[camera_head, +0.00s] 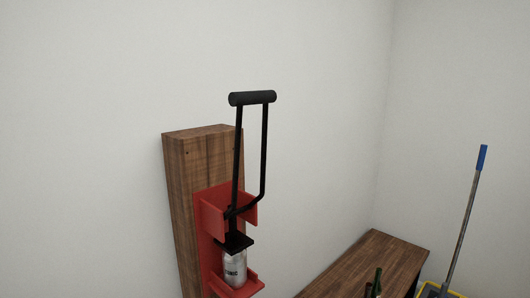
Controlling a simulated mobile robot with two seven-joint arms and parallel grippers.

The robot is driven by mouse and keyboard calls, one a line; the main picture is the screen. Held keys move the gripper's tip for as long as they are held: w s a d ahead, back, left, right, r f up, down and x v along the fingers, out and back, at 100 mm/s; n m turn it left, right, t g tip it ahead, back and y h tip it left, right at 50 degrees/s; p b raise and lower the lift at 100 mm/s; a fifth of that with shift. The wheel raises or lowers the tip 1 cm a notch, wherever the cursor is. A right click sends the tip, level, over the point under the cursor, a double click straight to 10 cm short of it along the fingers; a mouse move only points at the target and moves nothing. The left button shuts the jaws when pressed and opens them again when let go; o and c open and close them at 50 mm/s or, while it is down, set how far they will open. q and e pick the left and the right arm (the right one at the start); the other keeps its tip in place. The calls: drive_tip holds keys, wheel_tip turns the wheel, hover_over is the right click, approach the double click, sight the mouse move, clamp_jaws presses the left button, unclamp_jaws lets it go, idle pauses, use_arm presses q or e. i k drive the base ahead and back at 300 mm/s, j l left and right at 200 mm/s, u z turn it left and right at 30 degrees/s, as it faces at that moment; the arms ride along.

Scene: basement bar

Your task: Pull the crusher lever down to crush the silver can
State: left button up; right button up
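The red can crusher (211,233) is mounted on an upright wooden post (186,190) left of centre. Its black lever (265,150) stands upright, with a thick black handle (252,98) across the top. The silver can (235,267) stands upright in the crusher, under the black press plate (235,243) and above the red lower shelf (243,287). The can looks uncrushed; part of its base is hidden by the shelf's edge. Neither of my grippers is in view.
A wooden bench or table (372,260) stands at the lower right, with green bottles (375,284) near its front. A blue-tipped mop handle (467,215) rises from a yellow bucket (431,290) at the right. Space around the lever's handle is clear, with a plain wall (330,90) behind.

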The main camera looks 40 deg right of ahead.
sight(238, 99)
drive_tip(key=z, duration=1.15)
